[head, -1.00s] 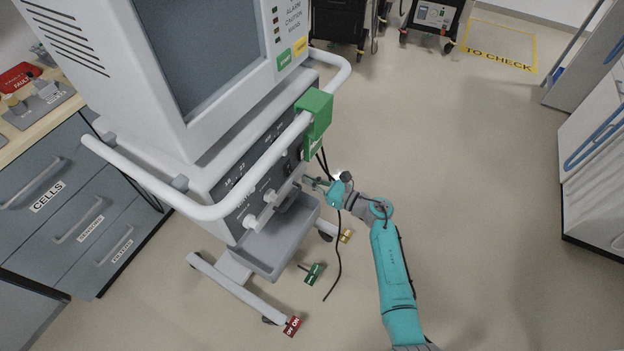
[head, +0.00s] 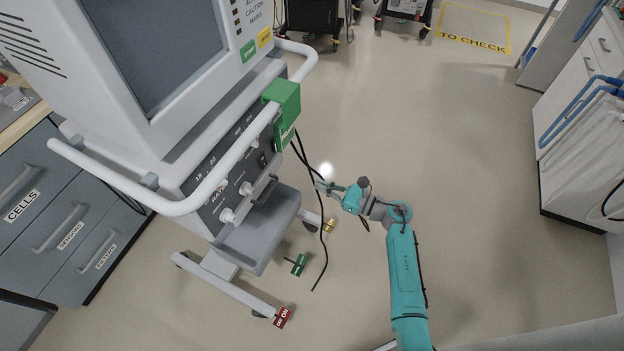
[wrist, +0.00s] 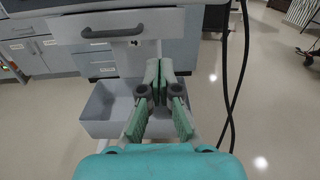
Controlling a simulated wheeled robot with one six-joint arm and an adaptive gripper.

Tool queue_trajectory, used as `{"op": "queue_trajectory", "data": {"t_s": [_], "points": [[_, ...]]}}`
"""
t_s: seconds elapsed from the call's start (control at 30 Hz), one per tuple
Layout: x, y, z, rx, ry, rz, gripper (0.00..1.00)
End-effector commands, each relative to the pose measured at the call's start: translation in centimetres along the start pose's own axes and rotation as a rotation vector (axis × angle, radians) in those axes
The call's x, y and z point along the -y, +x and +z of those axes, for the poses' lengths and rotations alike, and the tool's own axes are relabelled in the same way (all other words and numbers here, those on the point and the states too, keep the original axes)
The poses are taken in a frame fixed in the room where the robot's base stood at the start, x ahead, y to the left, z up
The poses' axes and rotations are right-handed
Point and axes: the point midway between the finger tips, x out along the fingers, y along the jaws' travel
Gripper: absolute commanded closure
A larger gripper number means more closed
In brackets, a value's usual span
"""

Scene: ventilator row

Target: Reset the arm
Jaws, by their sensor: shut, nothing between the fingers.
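My teal arm reaches up from the bottom right in the head view. My gripper (head: 324,187) is at its end, just right of the ventilator (head: 262,152) and apart from it. In the wrist view my gripper (wrist: 160,72) is shut with nothing between its fingers, and it points at the ventilator's front. Below and ahead of the fingers is the ventilator's grey open tray (wrist: 100,108). A drawer front with a dark handle (wrist: 112,32) shows above the tray.
Black cables (head: 324,240) hang from the ventilator close to my gripper. A green tag (head: 299,264), a yellow tag (head: 330,225) and a red tag (head: 283,317) show low around the ventilator's base. Grey drawers (head: 60,220) stand at left.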

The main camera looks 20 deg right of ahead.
Motion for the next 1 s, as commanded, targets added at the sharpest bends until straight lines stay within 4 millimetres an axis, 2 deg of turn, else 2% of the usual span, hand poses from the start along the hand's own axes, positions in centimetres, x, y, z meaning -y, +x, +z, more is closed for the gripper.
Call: {"op": "queue_trajectory", "data": {"t_s": [0.33, 0.47, 0.67, 0.87, 1.0], "points": [[-0.1, -0.5, 0.0, 0.002, 0.006, -0.001, 1.00], [-1.8, -0.7, 0.0, 0.033, 0.076, -0.018, 1.00], [-7.5, -2.5, 1.1, 0.161, 0.377, -0.078, 1.00], [-13.0, -5.7, 2.9, 0.310, 0.750, -0.135, 1.00], [-16.3, -8.6, 4.2, 0.408, 1.020, -0.166, 1.00]]}}
